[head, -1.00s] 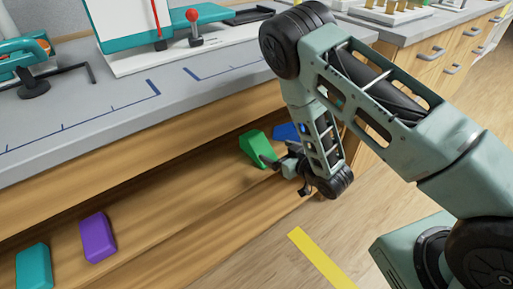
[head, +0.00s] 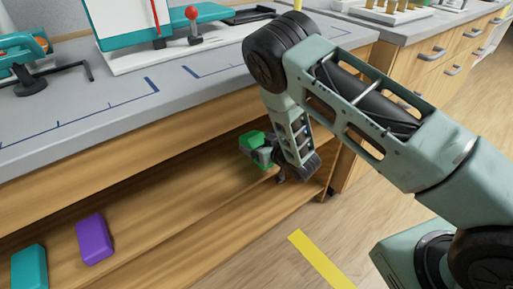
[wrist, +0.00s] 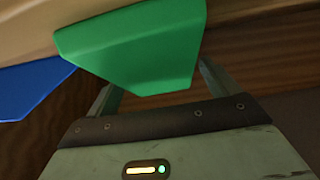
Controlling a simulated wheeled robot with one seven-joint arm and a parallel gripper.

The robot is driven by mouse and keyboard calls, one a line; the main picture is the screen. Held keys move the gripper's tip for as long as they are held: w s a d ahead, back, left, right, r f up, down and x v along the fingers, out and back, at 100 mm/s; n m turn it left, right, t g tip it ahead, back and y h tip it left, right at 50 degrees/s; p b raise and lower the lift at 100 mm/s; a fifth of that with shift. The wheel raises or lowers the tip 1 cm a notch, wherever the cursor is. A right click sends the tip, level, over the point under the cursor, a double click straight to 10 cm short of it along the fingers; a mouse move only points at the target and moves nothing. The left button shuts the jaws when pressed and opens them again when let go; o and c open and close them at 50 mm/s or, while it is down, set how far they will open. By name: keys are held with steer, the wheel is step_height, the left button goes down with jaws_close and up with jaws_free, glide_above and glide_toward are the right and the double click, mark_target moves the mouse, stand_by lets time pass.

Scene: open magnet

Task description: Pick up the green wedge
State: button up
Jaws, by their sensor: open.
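The green wedge (head: 251,139) lies on the wooden shelf under the grey worktop, and in the wrist view it (wrist: 145,50) fills the upper middle. My gripper (head: 263,155) is right at the wedge, on its near side in the head view, and partly covers it. In the wrist view my open fingers stand apart, one toward each side of the wedge, and the wedge's lower part shows between them. The fingertips are hidden behind the wedge there. I cannot tell whether either finger touches it.
A blue block (wrist: 32,88) lies just left of the wedge in the wrist view; my arm hides it in the head view. A purple block (head: 95,238) and a teal block (head: 30,267) lie farther left on the shelf (head: 165,215). The worktop (head: 130,110) overhangs above.

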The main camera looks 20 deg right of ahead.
steer(key=c, duration=1.1)
steer(key=shift+o, duration=0.2)
